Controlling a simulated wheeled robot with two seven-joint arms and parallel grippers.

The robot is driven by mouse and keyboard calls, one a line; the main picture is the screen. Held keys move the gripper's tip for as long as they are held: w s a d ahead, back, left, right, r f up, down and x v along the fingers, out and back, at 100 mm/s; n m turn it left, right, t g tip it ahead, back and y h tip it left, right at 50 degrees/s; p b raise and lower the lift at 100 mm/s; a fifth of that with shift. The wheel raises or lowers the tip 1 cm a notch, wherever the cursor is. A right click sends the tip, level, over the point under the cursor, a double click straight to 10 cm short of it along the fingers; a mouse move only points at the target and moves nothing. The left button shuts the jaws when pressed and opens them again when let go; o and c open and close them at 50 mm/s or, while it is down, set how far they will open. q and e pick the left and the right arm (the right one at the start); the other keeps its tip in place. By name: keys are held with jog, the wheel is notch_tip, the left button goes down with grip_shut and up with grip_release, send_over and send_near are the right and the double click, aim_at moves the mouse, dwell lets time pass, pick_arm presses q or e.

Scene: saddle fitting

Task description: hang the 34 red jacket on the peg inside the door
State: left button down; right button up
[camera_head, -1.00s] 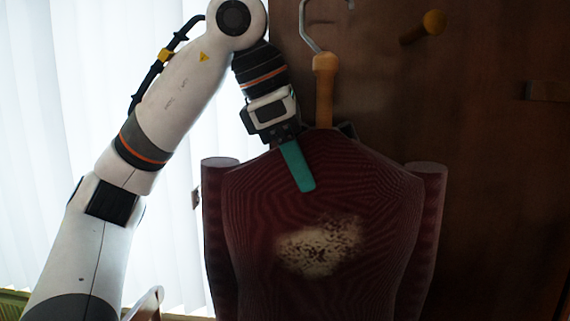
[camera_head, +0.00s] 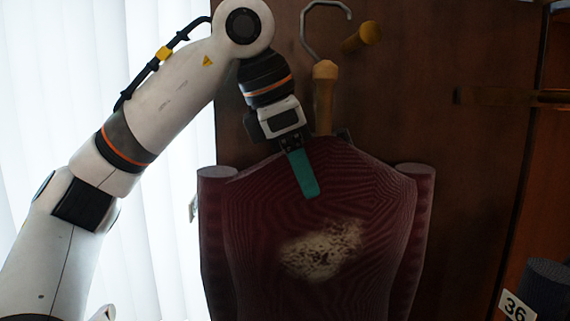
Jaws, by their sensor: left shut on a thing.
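The red jacket (camera_head: 270,215), dark red with a pale mottled patch on its chest, hangs upright on a hanger with a wooden neck (camera_head: 323,100) and a metal hook (camera_head: 308,38). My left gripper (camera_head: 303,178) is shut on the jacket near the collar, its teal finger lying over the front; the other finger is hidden. The wooden peg (camera_head: 362,36) sticks out of the brown door (camera_head: 430,60). In the picture the hook's open end is just up and left of the peg, apart from it; the depth between them is unclear. No number 34 is readable. My right gripper is out of view.
A dark bar or latch (camera_head: 500,96) crosses the door's right edge. At the lower right, a dark rolled thing (camera_head: 545,285) stands beside a white "36" label (camera_head: 516,307). A bright white curtain (camera_head: 120,60) fills the left.

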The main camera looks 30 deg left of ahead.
aim_at(335, 183)
pick_arm(q)
jog(key=shift+w+d+r+p, duration=0.15)
jog(key=shift+w+d, duration=0.25)
jog(key=shift+d, duration=0.25)
jog(key=shift+w+d+f+p, duration=0.1)
jog(key=shift+w+d+p, duration=0.1)
jog(key=shift+w+d, duration=0.35)
jog(key=shift+w+d+r+p, duration=0.15)
jog(key=shift+w+d, duration=0.15)
jog(key=shift+d, duration=0.4)
jog(key=shift+w+d+f, duration=0.15)
jog(key=shift+d+f, duration=0.05)
jog(key=shift+f, duration=0.05)
jog(key=shift+a+f+b, duration=0.1)
jog(key=shift+f+b, duration=0.8)
jog(key=shift+f, duration=0.2)
jog(key=shift+c, duration=2.1)
grip_release()
jog(key=shift+f, duration=0.1)
